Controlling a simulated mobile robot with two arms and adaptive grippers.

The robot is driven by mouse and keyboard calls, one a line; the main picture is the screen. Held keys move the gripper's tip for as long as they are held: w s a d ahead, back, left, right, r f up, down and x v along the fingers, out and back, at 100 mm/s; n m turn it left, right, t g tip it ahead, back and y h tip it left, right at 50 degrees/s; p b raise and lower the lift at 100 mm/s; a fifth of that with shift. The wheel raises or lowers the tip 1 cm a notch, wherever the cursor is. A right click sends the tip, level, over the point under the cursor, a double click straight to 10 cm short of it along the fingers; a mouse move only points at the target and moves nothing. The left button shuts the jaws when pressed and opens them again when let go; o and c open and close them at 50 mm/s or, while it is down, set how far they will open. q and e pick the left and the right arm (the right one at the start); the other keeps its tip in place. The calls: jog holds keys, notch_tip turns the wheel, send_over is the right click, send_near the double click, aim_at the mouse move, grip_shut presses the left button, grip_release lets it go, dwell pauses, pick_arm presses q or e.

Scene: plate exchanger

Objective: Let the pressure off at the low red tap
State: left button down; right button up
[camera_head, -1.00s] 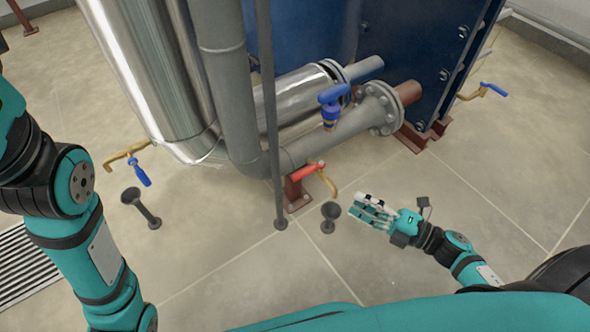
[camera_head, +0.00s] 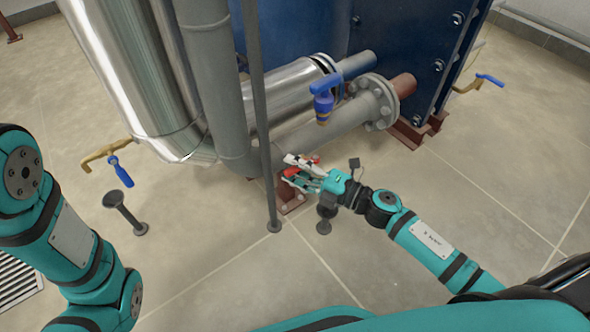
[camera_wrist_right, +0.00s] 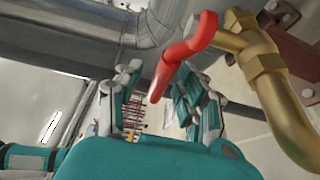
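The low red tap has a red lever handle (camera_wrist_right: 186,52) and a bent brass body (camera_wrist_right: 275,85) in the right wrist view. In the head view, my right gripper mostly covers the tap, with bits of red showing at the fingers. My right gripper (camera_head: 288,168) is at the tap, low beside the grey pipe. In the wrist view, its two fingers (camera_wrist_right: 160,82) stand apart, with the lever's end between them. I cannot tell whether either finger touches the lever. My left arm shows at the left of the head view, but its gripper is out of sight.
A blue-handled tap (camera_head: 323,105) sits above on the grey flanged pipe (camera_head: 335,125). Another blue tap (camera_head: 120,170) is at left. A dark funnel (camera_head: 324,213) stands below my right gripper. A thin upright post (camera_head: 262,120) is just left.

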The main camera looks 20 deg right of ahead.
jog(key=shift+c, duration=0.2)
grip_shut()
jog(key=shift+a, duration=0.1)
dwell(0.4)
